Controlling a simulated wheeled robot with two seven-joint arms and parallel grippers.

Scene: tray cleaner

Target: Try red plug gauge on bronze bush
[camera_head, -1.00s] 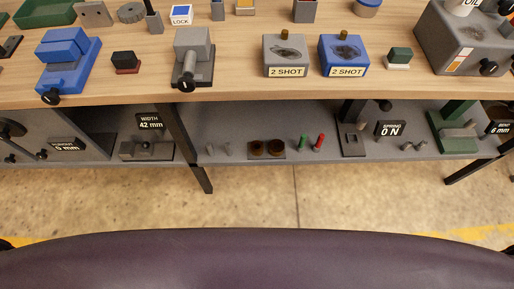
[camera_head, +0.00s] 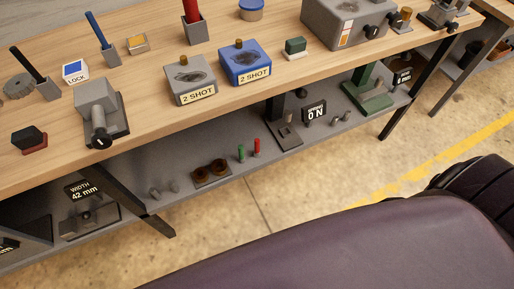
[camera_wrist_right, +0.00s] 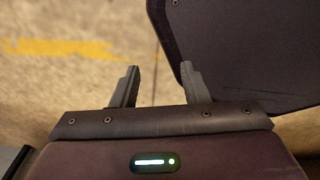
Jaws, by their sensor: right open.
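The red plug gauge (camera_head: 257,147) stands upright on the grey lower shelf in the head view, just right of a green gauge (camera_head: 240,153). Left of them, two brown bronze-coloured bushes (camera_head: 200,174) sit side by side on a small dark plate; I cannot tell which one is the task's bush. My right gripper (camera_wrist_right: 158,82) shows in the right wrist view, with its two fingers apart and nothing between them. It is over the floor, away from the shelf. My left gripper is not in view.
The wooden bench top (camera_head: 165,115) overhangs the lower shelf (camera_head: 222,183). Bench legs (camera_head: 140,208) flank the shelf opening. A force display (camera_head: 314,113) reading 0 N stands right of the gauges, and a width display (camera_head: 83,190) stands at left. The floor in front is clear.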

